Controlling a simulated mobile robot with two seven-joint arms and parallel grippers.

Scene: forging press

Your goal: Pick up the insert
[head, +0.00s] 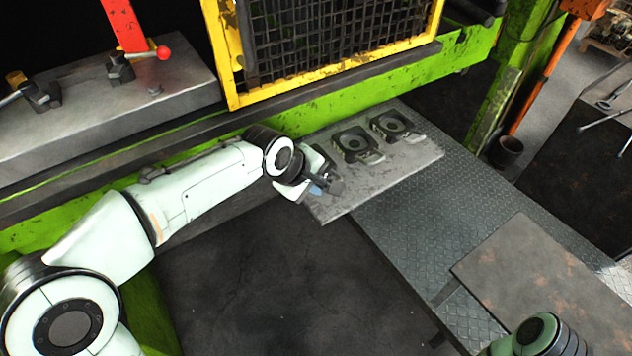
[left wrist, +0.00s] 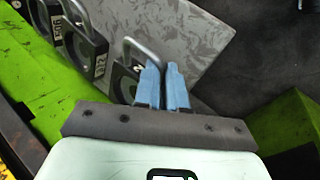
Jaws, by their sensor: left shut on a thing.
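Three dark metal inserts with looped handles are in a row on a grey plate (head: 414,165). Two stand clear of my arm, the far insert (head: 393,124) and the middle insert (head: 355,142). The near insert is mostly hidden behind my left wrist in the head view. In the left wrist view, the near insert (left wrist: 123,85) shows beside my fingers, with its grey handle (left wrist: 146,49) running to them. My left gripper (head: 326,186) has its blue fingers (left wrist: 163,82) shut on that handle. I cannot tell whether the insert is off the plate. My right gripper is out of view.
The green press frame with a yellow-edged mesh guard (head: 340,40) rises behind the plate. A diamond-tread shelf (head: 410,225) extends right. A brown rusty plate (head: 540,285) lies at lower right. A black cup (head: 507,152) is near the green post.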

